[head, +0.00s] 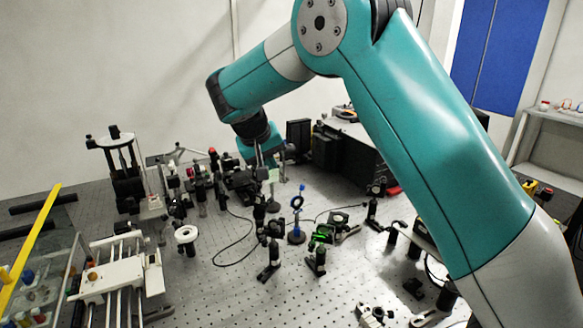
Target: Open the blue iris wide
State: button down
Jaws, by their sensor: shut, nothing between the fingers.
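The bench (230,290) is a perforated grey plate. Dark optic mounts crowd behind and left of the iris, and a green-lit mount (322,233) stands close at its right. A black box (350,155) stands behind. A white rail stage (118,270) is at left front.

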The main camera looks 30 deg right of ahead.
jog(key=p+x, duration=0.1)
jog(key=x, duration=0.2)
jog(key=d+p+x, duration=0.1)
jog(key=p+x, duration=0.1)
jog(key=x, duration=0.2)
jog(key=d+r+p+x, duration=0.1)
jog(key=p+x, duration=0.1)
jog(key=x, duration=0.2)
jog(key=shift+s+d+f, duration=0.2)
jog(key=shift+s+d, duration=0.05)
jog(key=shift+d, duration=0.05)
jog(key=shift+d+f+p, duration=0.4)
jog(key=shift+d+f, duration=0.05)
jog(key=shift+d, duration=0.1)
